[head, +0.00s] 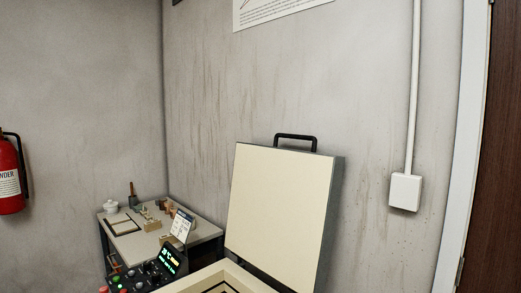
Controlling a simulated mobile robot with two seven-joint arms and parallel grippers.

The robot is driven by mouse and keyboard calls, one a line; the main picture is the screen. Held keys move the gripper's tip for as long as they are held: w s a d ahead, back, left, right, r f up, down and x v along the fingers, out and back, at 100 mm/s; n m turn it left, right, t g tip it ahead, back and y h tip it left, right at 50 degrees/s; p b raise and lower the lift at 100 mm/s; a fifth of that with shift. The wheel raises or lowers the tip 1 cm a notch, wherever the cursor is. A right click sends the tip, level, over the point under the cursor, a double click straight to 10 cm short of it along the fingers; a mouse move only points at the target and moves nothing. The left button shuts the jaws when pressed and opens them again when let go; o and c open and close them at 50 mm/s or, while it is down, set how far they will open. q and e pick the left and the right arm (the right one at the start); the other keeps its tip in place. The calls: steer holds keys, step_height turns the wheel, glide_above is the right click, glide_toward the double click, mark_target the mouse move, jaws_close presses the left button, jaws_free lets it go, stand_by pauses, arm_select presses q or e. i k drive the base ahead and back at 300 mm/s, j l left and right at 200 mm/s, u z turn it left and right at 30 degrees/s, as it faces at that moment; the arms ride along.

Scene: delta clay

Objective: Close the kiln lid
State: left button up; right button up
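The kiln lid (280,212) stands open, raised nearly upright at the back of the kiln (215,280). Its pale inner face is turned toward me, and a grey side shows on the right. A black handle (295,138) sits on the lid's top edge. Only the kiln's back part, with its pale rim and part of the opening, shows at the bottom of the head view. The rest is cut off. Neither of my grippers is in view.
A control panel (165,268) with a lit display and buttons is left of the kiln. A fire extinguisher (9,175) hangs at far left. A brown door (495,180) is at right.

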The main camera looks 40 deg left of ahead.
mark_target(283, 204)
steer(key=i+l+u, duration=0.1)
steer(key=u, duration=0.3)
steer(key=i+l+u, duration=0.2)
steer(key=u, duration=0.15)
steer(key=i+l+u, duration=0.2)
steer(key=u, duration=0.2)
steer(key=i+l+u, duration=0.35)
steer(key=l+u, duration=0.35)
steer(key=i+l, duration=0.05)
